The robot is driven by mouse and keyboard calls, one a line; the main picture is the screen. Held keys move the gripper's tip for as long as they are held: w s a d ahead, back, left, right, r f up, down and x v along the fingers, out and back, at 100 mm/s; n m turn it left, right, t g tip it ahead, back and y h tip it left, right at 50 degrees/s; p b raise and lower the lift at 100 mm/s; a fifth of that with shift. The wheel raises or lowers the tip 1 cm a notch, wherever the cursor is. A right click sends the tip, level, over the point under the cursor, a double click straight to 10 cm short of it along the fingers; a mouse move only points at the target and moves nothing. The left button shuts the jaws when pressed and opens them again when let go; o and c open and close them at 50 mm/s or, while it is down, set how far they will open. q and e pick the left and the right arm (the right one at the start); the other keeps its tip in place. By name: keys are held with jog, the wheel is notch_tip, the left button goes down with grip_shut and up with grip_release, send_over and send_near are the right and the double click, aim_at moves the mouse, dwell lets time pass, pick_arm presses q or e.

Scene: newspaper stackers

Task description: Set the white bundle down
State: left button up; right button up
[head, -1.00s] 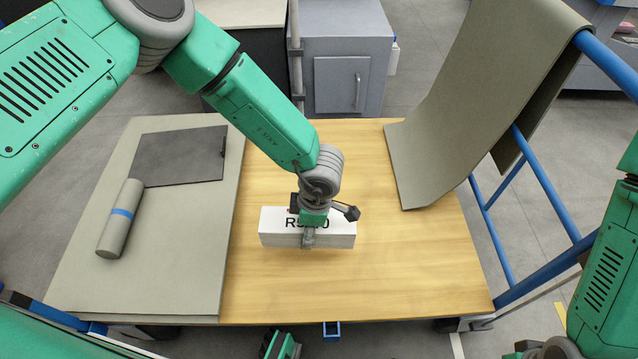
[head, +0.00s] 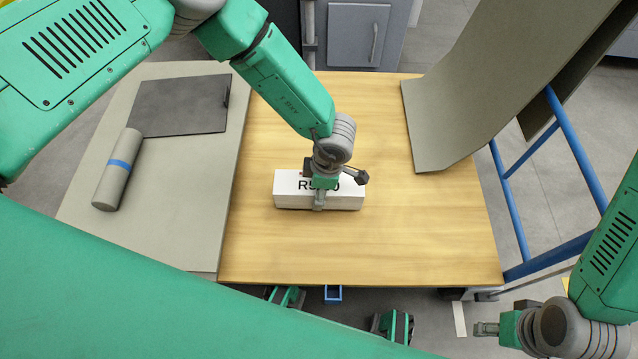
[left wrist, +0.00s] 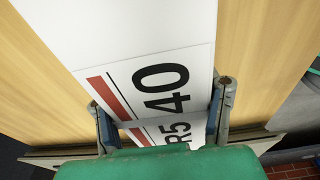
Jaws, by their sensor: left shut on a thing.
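The white bundle (head: 345,200) is a block with black lettering, over the middle of the wooden tabletop (head: 410,240). Its underside looks at or very near the wood; I cannot tell whether it touches. My left gripper (head: 319,203) comes down from above, its fingers on the front and back of the bundle. In the left wrist view the bundle (left wrist: 130,30) shows a red bar and black figures between the two fingers (left wrist: 165,115). My right gripper (head: 486,329) is at the lower right, off the table's front edge, pointing left; its finger gap is not clear.
A grey board (head: 180,235) covers the table's left side, with a dark flat sheet (head: 180,105) and a grey roll (head: 117,170) with a blue band on it. Wood around the bundle is bare.

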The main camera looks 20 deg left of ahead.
pick_arm(q)
jog(key=shift+f, duration=0.9)
jog(key=shift+r, duration=0.1)
jog(key=o, duration=1.8)
